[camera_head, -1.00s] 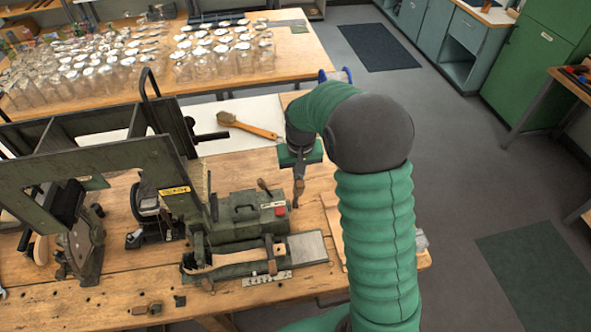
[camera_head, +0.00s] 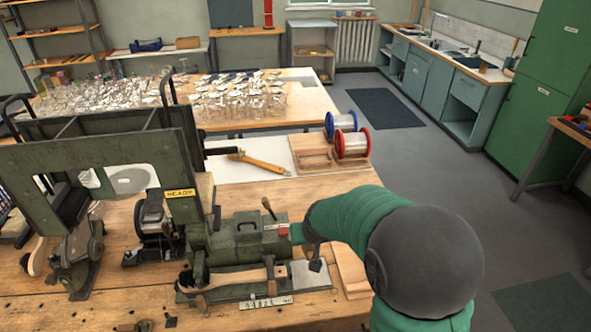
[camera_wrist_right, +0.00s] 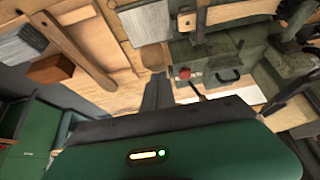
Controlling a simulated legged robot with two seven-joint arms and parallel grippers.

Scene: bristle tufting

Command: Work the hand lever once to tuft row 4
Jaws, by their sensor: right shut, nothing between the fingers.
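The dark green tufting machine (camera_head: 235,240) stands on the wooden bench. A small lever with a brown knob (camera_head: 268,208) rises from its top, and a black-gripped bar (camera_head: 220,151) sticks out to the right behind it; I cannot tell which is the hand lever. A wooden brush body (camera_head: 235,281) lies under a clamp at the machine's front. My right gripper (camera_head: 315,264) is shut and empty, just right of the machine's end. Its dark fingers (camera_wrist_right: 158,92) show in the right wrist view, with the machine (camera_wrist_right: 222,72) beyond. My left gripper is out of view.
A yellow "READY" label (camera_head: 180,193) is on the upright frame. A wooden board (camera_head: 350,272) lies right of the machine, partly behind my arm. Wire spools (camera_head: 352,143) stand at the back right. A wooden-handled brush (camera_head: 258,163) lies on a white sheet behind.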

